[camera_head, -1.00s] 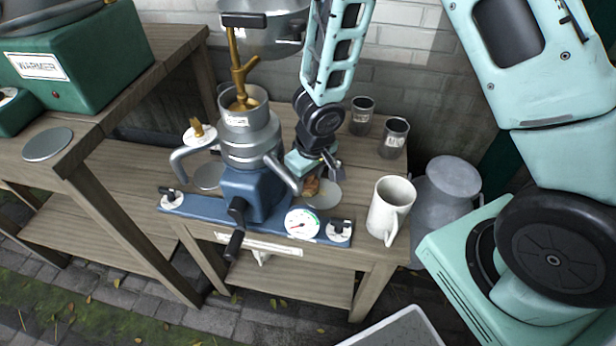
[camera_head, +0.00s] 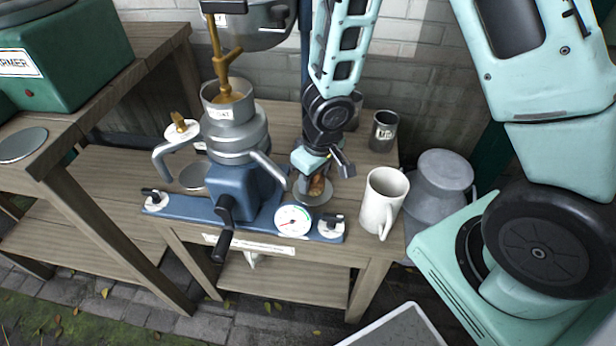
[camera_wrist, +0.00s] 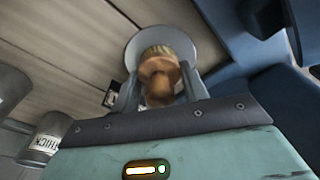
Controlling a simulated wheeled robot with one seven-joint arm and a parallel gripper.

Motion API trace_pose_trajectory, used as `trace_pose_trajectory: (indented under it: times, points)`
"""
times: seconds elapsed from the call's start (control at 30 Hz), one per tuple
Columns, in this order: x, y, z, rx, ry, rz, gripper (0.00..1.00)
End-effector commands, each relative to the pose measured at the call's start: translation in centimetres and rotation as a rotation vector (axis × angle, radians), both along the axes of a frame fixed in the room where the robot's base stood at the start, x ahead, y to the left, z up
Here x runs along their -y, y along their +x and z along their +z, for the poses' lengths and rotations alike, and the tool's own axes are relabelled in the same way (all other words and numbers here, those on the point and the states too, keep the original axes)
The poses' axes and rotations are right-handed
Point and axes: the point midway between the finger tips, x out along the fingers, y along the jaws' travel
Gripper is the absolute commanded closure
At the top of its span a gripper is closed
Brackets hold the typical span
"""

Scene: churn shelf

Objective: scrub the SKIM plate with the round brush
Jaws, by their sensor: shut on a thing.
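My gripper (camera_head: 316,180) points down beside the blue separator and is shut on the round brush (camera_head: 317,188). In the wrist view, the brush (camera_wrist: 158,75) shows a brown wooden knob and pale bristles between the two fingers of my gripper (camera_wrist: 160,91). The bristle end lies over a round grey plate (camera_wrist: 207,55); I cannot tell whether it touches. The plate (camera_head: 301,197) sits right of the separator in the head view. A second round plate (camera_head: 192,177) sits on the separator's left. I cannot read a SKIM label on either plate.
The separator (camera_head: 240,185) with its crank, spouts and gauge (camera_head: 293,220) stands close left of my gripper. A white mug (camera_head: 382,203) and a dark cup (camera_head: 384,131) stand to the right. A cup marked THICK (camera_wrist: 45,143) shows in the wrist view. A milk can (camera_head: 441,185) stands beyond the table.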

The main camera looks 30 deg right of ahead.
Motion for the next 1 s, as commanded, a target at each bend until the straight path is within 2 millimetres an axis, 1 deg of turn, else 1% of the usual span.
trace_pose_trajectory:
  times: [0.1,0.3,0.43,0.53,0.57,0.6,1.0]
  points:
    - [0.8,-0.5,-0.3,0.001,0.0,-0.002,0.74]
    - [2.1,-1.5,-0.4,0.0,-0.001,-0.002,0.74]
    - [2.4,-1.7,-0.3,0.001,0.001,-0.002,0.74]
    - [2.4,-1.7,-0.7,0.0,0.0,-0.001,0.74]
    - [2.4,-1.7,-0.7,0.0,0.0,-0.002,0.74]
    - [2.3,-1.7,-0.6,0.0,0.0,-0.001,0.77]
    - [0.0,0.0,-0.3,-0.001,0.0,0.001,0.77]
